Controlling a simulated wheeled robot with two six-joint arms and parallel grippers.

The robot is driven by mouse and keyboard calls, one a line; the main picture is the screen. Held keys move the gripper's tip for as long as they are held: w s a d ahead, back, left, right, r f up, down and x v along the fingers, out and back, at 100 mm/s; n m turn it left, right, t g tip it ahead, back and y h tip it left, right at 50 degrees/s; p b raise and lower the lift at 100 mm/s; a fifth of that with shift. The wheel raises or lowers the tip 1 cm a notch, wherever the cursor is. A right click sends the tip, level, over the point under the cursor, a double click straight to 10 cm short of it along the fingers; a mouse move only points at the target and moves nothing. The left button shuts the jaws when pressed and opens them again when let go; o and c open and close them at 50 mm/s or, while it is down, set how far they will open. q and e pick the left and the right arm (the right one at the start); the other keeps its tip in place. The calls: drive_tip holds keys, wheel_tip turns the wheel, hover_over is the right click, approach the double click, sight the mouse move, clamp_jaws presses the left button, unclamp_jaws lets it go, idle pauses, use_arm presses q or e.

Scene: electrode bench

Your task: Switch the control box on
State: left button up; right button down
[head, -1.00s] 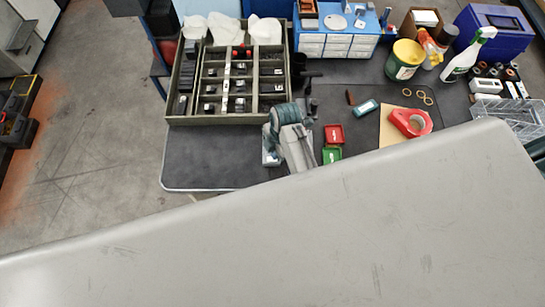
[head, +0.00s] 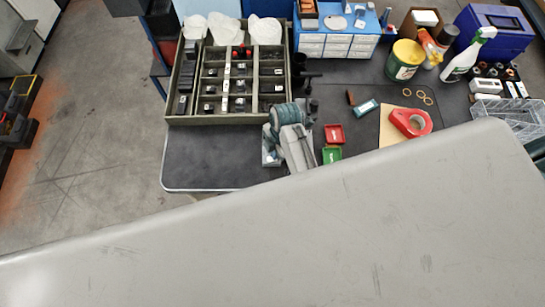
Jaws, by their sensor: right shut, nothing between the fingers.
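My right gripper (head: 294,143), grey with a teal part behind it, shows small near the middle of the head view, over the dark bench. It is shut with nothing in it. The large pale surface below cuts off part of it. I cannot pick out a control box or its switch for certain. A small pale piece shows just left of the gripper, too small to tell what it is. My left gripper is not in view.
A compartment tray (head: 177,118) stands behind the gripper, a blue drawer cabinet (head: 357,45) further back. A large pale grey surface (head: 260,230) blocks the lower view. The bench's front left is bare.

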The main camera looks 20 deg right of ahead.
drive_tip(key=shift+f, duration=0.85)
idle(0.6)
drive_tip(key=shift+r+p, duration=0.55)
drive_tip(key=shift+r, duration=2.95)
drive_tip(key=shift+s, duration=0.1)
